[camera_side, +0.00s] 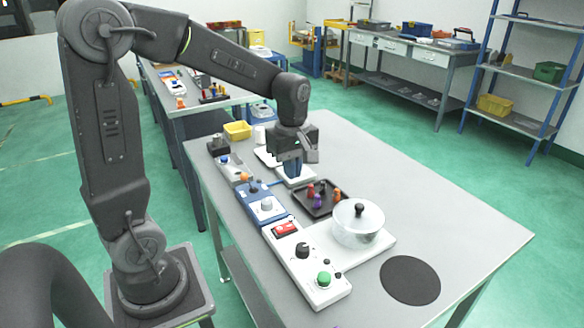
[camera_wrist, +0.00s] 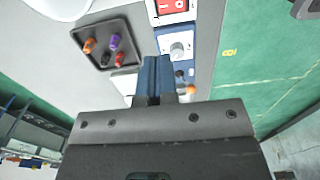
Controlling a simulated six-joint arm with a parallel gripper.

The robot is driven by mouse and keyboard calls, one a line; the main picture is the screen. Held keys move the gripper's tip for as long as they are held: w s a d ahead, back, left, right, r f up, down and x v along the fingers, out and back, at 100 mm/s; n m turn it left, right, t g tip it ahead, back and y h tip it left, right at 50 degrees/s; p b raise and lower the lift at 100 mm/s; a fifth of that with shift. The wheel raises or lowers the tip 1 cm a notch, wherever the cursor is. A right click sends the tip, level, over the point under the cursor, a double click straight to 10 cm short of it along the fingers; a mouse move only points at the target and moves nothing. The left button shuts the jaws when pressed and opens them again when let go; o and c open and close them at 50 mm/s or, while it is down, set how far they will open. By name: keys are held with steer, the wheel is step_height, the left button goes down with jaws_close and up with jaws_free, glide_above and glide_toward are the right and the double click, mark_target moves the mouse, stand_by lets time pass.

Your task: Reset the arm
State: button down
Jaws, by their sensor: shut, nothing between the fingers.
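My gripper (camera_side: 293,167) hangs over the table, pointing down, above a white plate or box behind the dark tray. In the wrist view its fingers (camera_wrist: 154,72) are together with nothing between them. Parts of the white thing below are hidden by the fingers, and I cannot tell how high above it they are.
A dark tray (camera_side: 305,208) holds several small coloured pegs. A pot with a lid (camera_side: 358,222) stands on a white control panel (camera_side: 318,291). A blue control box (camera_side: 257,197), a yellow bin (camera_side: 237,130) and a black round mat (camera_side: 410,280) are nearby.

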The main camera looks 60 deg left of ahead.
steer(key=s+d+r+m+t, duration=0.2)
steer(key=s+m, duration=0.4)
steer(key=m, duration=0.3)
steer(key=s+d+r+m+t, duration=0.3)
steer(key=s+d+m, duration=0.3)
steer(key=m, duration=0.3)
steer(key=shift+s+d+r+t, duration=0.3)
steer(key=shift+s+d+r, duration=0.1)
steer(key=shift+d+r, duration=0.35)
steer(key=shift+a, duration=0.1)
